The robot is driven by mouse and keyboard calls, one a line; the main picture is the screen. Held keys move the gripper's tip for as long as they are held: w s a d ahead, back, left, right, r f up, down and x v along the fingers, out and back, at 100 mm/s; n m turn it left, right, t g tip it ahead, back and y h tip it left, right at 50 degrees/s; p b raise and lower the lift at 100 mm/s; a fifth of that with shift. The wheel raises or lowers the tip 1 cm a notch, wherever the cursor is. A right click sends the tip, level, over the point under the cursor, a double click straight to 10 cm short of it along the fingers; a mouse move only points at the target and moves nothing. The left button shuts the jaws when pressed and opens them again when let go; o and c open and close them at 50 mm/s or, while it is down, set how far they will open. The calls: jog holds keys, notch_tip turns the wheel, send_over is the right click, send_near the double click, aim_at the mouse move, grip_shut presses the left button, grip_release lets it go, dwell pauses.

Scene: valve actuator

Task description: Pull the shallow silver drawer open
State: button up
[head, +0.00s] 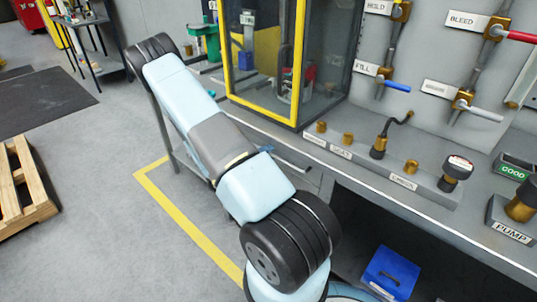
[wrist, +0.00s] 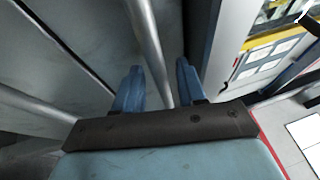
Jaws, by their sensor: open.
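In the head view, my arm reaches to the workbench and hides most of my gripper. A grey front (head: 298,174) shows below the bench edge beside my arm; I cannot tell for sure that it is the shallow silver drawer. In the wrist view, my gripper (wrist: 157,82) has its two blue fingers apart. A silver bar (wrist: 147,42), which looks like a handle, runs lengthwise into the gap between them. I cannot tell whether a finger touches it. A flat grey panel (wrist: 65,40) lies to the left of the bar.
The bench top (head: 440,207) carries brass fittings and a pump block (head: 512,225). A yellow-framed glass cabinet (head: 293,60) stands behind the arm. A blue box (head: 390,272) sits under the bench. A wooden pallet (head: 22,190) lies at left; the floor between is clear.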

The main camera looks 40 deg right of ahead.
jog(key=shift+d, duration=0.2)
grip_shut()
dwell(0.3)
jog(key=shift+s, duration=0.1)
